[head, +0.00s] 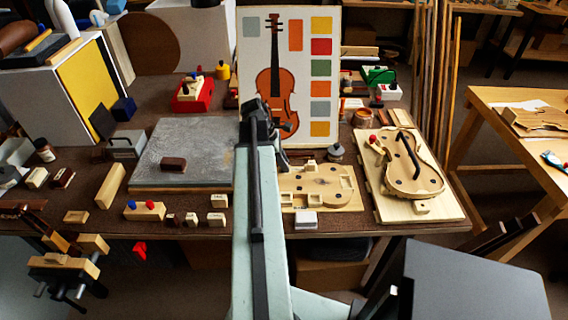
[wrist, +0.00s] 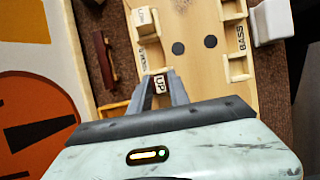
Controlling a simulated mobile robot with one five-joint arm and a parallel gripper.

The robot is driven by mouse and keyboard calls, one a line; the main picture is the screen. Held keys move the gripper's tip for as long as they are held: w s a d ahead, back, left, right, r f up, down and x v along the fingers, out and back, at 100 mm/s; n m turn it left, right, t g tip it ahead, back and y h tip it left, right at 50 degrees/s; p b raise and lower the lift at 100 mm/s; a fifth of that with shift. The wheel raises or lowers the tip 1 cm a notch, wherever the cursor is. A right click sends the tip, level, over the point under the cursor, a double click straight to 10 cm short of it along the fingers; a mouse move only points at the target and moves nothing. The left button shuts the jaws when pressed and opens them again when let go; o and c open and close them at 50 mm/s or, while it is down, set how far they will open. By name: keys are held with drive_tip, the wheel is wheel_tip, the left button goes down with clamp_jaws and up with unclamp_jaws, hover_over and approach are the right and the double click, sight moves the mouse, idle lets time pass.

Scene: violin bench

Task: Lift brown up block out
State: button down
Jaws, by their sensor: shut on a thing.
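A small block marked UP (wrist: 160,83), with a pale label and brown edges, sits between the two fingers of my gripper (wrist: 164,90) in the wrist view. My gripper is shut on it. It is at the edge of a pale wooden board (wrist: 205,75) with two dark holes and raised corner pockets. I cannot tell whether the block still touches the board. In the head view the board (head: 344,199) lies just right of my arm, which hides the block and fingertips.
A pale block (wrist: 146,22) and a dark brown piece (wrist: 103,58) are near the fingers. A violin poster (head: 318,120) stands close behind. A violin body (head: 415,178) lies on a board to the right. A grey slab (head: 200,145) on the left carries a dark block (head: 173,163).

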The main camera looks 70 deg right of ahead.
drive_tip(key=shift+r+p, duration=0.65)
drive_tip(key=shift+r, duration=0.05)
idle(0.5)
drive_tip(key=shift+r+p, duration=2.5)
wheel_tip(320, 180, up, 7)
drive_tip(key=p, duration=0.7)
drive_tip(key=shift+w, duration=0.1)
